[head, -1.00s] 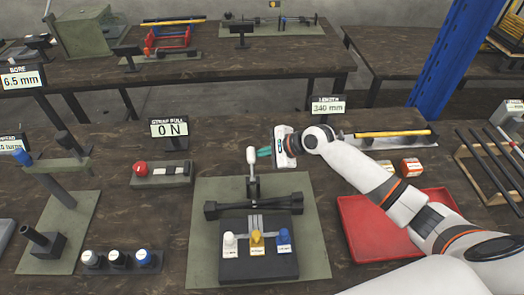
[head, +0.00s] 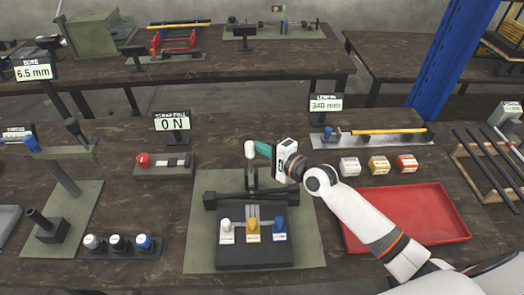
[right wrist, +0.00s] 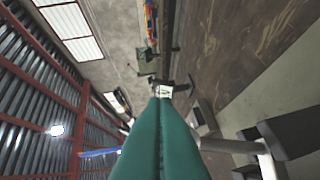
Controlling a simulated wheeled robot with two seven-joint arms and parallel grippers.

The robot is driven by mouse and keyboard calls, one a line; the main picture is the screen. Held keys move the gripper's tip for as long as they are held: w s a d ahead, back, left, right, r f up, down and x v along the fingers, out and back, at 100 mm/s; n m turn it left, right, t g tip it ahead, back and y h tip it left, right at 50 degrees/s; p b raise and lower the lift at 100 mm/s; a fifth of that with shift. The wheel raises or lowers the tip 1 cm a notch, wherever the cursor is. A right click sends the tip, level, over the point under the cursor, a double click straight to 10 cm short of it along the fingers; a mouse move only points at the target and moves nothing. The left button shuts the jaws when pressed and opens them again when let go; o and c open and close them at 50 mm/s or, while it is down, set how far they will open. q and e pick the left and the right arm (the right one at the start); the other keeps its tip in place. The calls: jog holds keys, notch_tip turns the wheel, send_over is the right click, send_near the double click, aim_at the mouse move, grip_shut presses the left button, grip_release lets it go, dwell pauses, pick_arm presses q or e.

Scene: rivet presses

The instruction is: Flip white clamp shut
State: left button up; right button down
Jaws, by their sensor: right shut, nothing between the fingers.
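The clamp with the white-tipped lever (head: 250,150) stands upright at the back of the green mat (head: 308,240), behind a black crossbar (head: 225,201). My right gripper (head: 257,147) has its teal fingers shut and empty, just right of the white tip. I cannot tell whether they touch it. In the right wrist view the shut fingers (right wrist: 162,105) fill the lower middle, and a pale rod (right wrist: 230,145) with dark parts beside it shows at right. A black block (head: 255,254) in front of the bar carries white, yellow and blue knobs. My left gripper is out of view.
A display (head: 172,122) reading 0 N stands behind a red-buttoned unit (head: 143,160) at left. A red tray (head: 410,218) lies at right, with white, yellow and red blocks behind it. Several capped pieces (head: 117,243) stand at left front.

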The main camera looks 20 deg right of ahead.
jog(key=shift+s+a+r+n+t+y+b, duration=0.1)
jog(key=shift+s+a+n+t+y+b, duration=0.15)
jog(key=shift+s, duration=0.3)
jog(key=shift+s+a+r+n+t+y+b, duration=0.15)
jog(key=shift+s+n+t+b, duration=0.15)
jog(key=shift+s, duration=0.25)
